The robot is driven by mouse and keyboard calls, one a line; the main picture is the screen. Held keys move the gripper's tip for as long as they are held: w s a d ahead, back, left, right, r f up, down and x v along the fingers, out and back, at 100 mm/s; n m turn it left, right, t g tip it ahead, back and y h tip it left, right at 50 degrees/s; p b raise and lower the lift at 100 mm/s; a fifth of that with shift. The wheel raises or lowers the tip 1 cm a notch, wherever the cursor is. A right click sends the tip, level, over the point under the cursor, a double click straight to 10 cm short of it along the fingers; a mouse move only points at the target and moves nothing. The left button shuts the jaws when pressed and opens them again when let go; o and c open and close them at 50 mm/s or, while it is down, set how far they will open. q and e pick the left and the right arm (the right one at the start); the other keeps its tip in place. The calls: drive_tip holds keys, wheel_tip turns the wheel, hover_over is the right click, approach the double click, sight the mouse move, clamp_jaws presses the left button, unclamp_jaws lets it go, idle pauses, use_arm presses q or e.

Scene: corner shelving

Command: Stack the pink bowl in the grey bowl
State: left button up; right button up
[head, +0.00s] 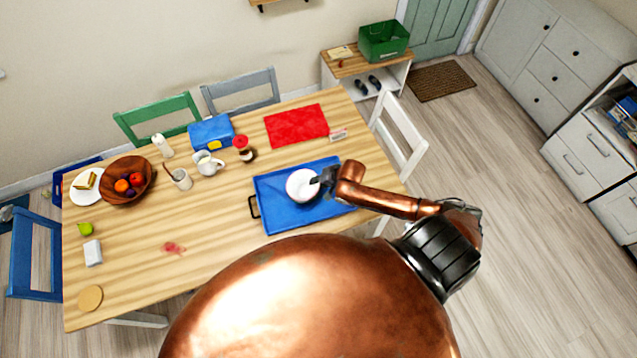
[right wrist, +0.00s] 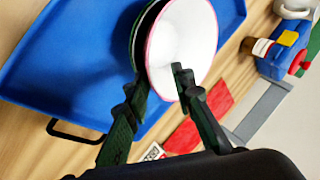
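The pink bowl (right wrist: 192,35), white inside with a pink rim, is tilted in the right wrist view. A dark rim, apparently the grey bowl (right wrist: 138,42), shows close behind it, so the pink bowl seems nested in it. In the head view the pink bowl (head: 298,187) is over the blue tray (head: 275,217); the grey bowl cannot be made out there. My right gripper (right wrist: 160,76) straddles the bowl's edge, one finger inside and one outside, with a gap between the tips. It also shows at the bowl's right side in the head view (head: 321,180). My left gripper is not in view.
The wooden table (head: 215,245) also holds a red mat (head: 297,126), a blue box (head: 211,132), a white mug (head: 208,163), a jar (head: 243,149) and a fruit bowl (head: 110,192). A white chair (head: 400,135) stands at its right end. The table's front middle is mostly clear.

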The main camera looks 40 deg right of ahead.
drive_tip(key=shift+r, duration=0.1)
drive_tip(key=shift+r, duration=0.2)
drive_tip(key=v, duration=1.2)
drive_tip(key=shift+r, duration=0.3)
